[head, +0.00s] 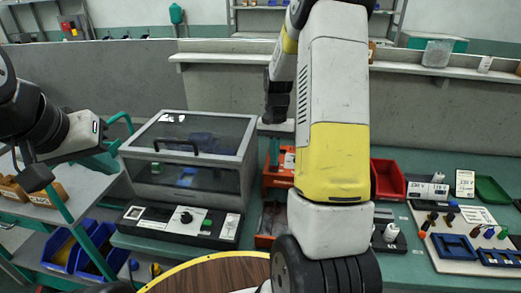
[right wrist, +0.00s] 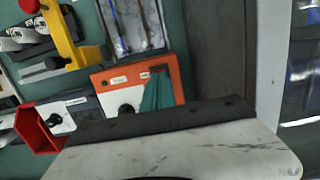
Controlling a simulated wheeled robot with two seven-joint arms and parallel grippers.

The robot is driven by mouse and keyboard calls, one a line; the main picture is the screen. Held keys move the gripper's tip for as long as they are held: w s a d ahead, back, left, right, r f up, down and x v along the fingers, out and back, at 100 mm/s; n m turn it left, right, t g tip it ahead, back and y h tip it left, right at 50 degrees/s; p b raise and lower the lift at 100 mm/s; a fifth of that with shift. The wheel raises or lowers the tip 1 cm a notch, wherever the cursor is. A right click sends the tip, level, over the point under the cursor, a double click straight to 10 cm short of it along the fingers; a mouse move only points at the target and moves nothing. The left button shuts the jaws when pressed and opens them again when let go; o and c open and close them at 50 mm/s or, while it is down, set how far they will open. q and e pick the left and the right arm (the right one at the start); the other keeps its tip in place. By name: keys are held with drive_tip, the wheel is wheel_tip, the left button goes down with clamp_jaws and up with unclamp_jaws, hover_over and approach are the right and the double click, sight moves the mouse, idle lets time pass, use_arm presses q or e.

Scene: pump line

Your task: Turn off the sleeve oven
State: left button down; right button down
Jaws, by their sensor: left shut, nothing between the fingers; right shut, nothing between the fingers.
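The sleeve oven (head: 190,155) is a grey box with a dark see-through lid and a black handle, left of centre in the head view. The lid looks down. The control panel (head: 160,224) at its front has a black knob (head: 186,217), a green button (head: 207,226) and a small white switch plate at its right end. My left gripper (head: 38,178) is shut and empty, left of the oven above the grey shelf. My right gripper (head: 275,126) is shut and empty, just right of the oven's back corner; its fingertips are hard to make out.
My right arm covers the middle of the bench. An orange unit with a dark knob (right wrist: 127,109) shows in the right wrist view. Blue bins (head: 68,248) hang at left. A round wooden-topped table (head: 215,276) stands in front.

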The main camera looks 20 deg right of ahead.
drive_tip(key=shift+w+d+r, duration=0.1)
drive_tip(key=shift+w+d, duration=0.05)
drive_tip(key=shift+w, duration=0.15)
drive_tip(key=shift+r, duration=0.1)
drive_tip(key=shift+r, duration=0.35)
wheel_tip(320, 180, up, 13)
drive_tip(key=s+a, duration=0.1)
drive_tip(key=s, duration=0.1)
drive_tip(key=shift+s, duration=0.2)
drive_tip(key=s+a+r+n+t, duration=0.2)
drive_tip(key=s+a, duration=0.1)
drive_tip(key=s, duration=0.3)
drive_tip(key=s+a+r+n+t+y, duration=0.1)
drive_tip(key=s+a+r+n+t, duration=0.1)
drive_tip(key=s, duration=0.4)
drive_tip(key=s+a+r+n+t, duration=0.1)
drive_tip(key=s+a+r+t, duration=0.1)
drive_tip(key=s+a, duration=0.3)
drive_tip(key=shift+s+a+r+n+t+y, duration=0.3)
drive_tip(key=shift+s+n+t, duration=0.1)
drive_tip(key=shift+s+t, duration=0.35)
